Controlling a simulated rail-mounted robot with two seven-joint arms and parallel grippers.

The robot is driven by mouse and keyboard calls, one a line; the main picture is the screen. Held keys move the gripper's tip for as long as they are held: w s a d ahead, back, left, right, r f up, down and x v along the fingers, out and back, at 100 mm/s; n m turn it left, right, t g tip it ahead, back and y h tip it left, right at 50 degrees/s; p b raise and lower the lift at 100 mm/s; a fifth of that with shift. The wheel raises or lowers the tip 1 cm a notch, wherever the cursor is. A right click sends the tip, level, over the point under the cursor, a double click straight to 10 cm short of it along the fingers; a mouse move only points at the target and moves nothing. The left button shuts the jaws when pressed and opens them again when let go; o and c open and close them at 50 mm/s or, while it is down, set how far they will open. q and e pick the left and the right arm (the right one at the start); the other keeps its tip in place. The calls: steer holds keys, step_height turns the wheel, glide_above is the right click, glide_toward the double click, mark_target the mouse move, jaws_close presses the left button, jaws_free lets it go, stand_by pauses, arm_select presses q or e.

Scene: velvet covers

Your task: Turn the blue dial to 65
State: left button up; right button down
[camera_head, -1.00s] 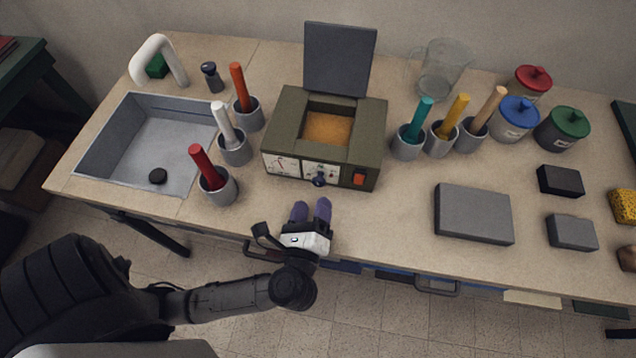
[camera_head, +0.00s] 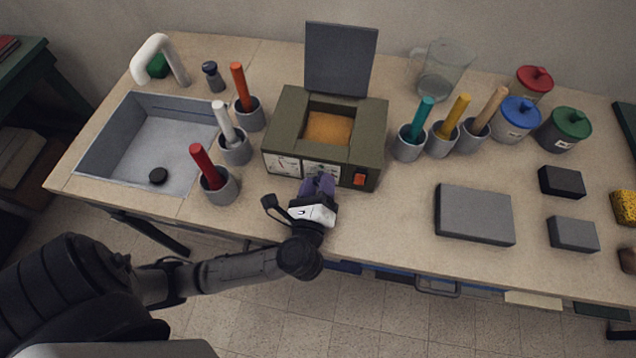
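An olive-green box device (camera_head: 285,118) stands at the back middle of the counter, its grey lid (camera_head: 340,60) raised. Its front has a white panel with two gauges (camera_head: 285,165) and an orange-red switch (camera_head: 360,180). The blue dial at the lower middle of that front is now hidden behind my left gripper. My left gripper (camera_head: 319,186) has its purple fingertips at the dial's place, close to the front panel. The fingers look close together; whether they grip the dial cannot be seen. My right gripper is not in view.
Grey cups with red (camera_head: 218,189), white and orange handles stand left of the device, beside the sink (camera_head: 150,140). More cups with teal (camera_head: 409,143), yellow and tan handles stand right. A grey slab (camera_head: 474,214) lies front right.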

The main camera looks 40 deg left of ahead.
arm_select(q)
steer(key=c, duration=0.6)
steer(key=shift+c, duration=0.2)
steer(key=shift+r+m+p, duration=0.2)
steer(key=shift+m+p, duration=0.6)
steer(key=shift+p, duration=0.15)
steer(key=m+p, duration=0.8)
steer(key=shift+r, duration=0.1)
steer(key=m+p, duration=0.3)
steer(key=shift+m, duration=0.3)
steer(key=shift+f+m+p, duration=0.2)
steer(key=shift+m+p, duration=0.4)
steer(key=shift+p, duration=0.1)
